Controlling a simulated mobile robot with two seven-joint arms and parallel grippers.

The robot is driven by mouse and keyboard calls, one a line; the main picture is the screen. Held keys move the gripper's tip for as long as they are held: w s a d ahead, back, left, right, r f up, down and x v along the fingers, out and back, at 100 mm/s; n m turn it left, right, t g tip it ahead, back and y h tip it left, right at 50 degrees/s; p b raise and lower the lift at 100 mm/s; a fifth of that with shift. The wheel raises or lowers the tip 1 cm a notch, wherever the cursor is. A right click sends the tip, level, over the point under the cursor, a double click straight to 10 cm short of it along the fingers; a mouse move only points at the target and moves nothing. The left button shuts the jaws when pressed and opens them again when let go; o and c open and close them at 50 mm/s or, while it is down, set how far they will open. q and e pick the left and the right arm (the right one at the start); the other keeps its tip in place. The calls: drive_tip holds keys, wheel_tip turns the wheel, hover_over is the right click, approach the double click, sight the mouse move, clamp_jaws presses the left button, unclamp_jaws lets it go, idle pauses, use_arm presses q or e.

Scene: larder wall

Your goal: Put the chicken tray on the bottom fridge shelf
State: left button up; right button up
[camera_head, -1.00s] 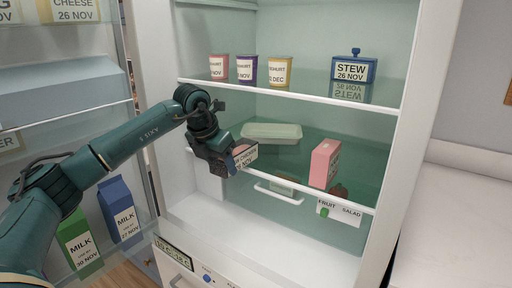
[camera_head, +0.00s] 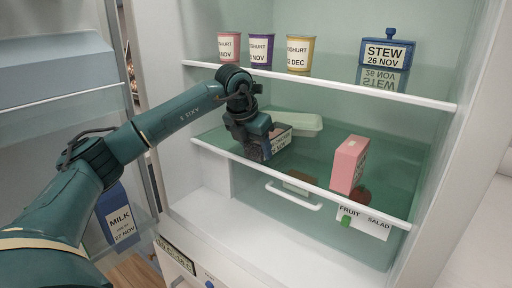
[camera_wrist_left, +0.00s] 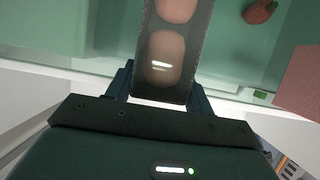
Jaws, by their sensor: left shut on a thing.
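My left gripper (camera_head: 264,143) is shut on the chicken tray (camera_head: 281,138), a small dark tray with a white label. In the left wrist view the chicken tray (camera_wrist_left: 168,50) shows pink-brown pieces inside and sits between the fingers. The gripper holds it over the front left part of the lower glass shelf (camera_head: 325,187), inside the front edge. I cannot tell whether the tray touches the glass. My right gripper is not in view.
A pale green lidded box (camera_head: 295,123) lies just behind the tray. A pink carton (camera_head: 348,164) stands to the right. The upper shelf (camera_head: 330,96) holds yoghurt pots (camera_head: 261,50) and a blue stew pot (camera_head: 386,52). Glass between tray and carton looks clear.

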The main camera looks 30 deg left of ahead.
use_arm(q)
drive_tip(key=shift+w+d+f, duration=0.15)
drive_tip(key=shift+w+d, duration=0.05)
drive_tip(key=o, duration=1)
drive_tip(key=shift+s, duration=0.1)
drive_tip(key=shift+o, duration=1.3)
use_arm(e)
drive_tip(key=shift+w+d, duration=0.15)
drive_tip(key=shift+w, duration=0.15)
use_arm(q)
drive_tip(key=shift+r+p, duration=0.35)
drive_tip(key=shift+r, duration=0.2)
drive_tip(key=shift+s+a+r, duration=0.1)
drive_tip(key=shift+s+r, duration=0.05)
drive_tip(key=shift+s, duration=0.15)
drive_tip(key=s+b, duration=0.4)
drive_tip(key=s, duration=0.7)
drive_tip(key=shift+s+a, duration=0.35)
drive_tip(key=shift+a, duration=0.05)
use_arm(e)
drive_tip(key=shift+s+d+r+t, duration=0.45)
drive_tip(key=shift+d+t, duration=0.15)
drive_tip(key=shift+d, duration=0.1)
